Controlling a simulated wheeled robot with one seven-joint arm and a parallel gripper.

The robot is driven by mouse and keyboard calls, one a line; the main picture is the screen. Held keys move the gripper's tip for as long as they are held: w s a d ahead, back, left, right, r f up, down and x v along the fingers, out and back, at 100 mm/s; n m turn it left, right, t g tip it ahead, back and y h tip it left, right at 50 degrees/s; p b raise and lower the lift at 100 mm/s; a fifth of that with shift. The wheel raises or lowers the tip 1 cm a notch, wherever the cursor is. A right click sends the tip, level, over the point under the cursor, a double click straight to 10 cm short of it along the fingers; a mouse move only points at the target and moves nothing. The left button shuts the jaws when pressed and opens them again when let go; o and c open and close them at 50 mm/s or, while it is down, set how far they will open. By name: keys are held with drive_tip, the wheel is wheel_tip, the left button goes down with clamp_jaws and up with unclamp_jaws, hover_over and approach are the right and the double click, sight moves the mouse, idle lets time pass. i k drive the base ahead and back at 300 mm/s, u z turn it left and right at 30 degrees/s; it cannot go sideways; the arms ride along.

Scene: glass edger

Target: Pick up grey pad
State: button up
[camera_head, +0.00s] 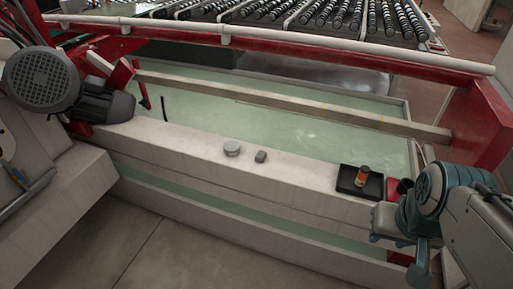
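Two small grey things lie on the pale ledge (200,150) near its middle: a light grey round, flat piece (231,148) and, just right of it, a smaller, darker grey block (261,156). They are apart from each other. I cannot tell for certain which one is the grey pad. My gripper (386,224) is at the right, beside the ledge's right end, well away from both grey pieces. Its fingers do not show clearly, so I cannot tell whether it is open or shut.
A black tray (345,188) holding an orange jar with a dark lid (362,175) stands on the ledge near my arm. A motor (45,80) is at the left. A red frame and white pipe (330,47) run behind. The ledge between the block and tray is clear.

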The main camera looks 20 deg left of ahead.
sight(260, 157)
drive_tip(key=u, duration=0.85)
drive_tip(key=i, duration=1.1)
drive_tip(key=u, duration=2.4)
drive_tip(key=i, duration=1.55)
drive_tip(key=z, duration=2.75)
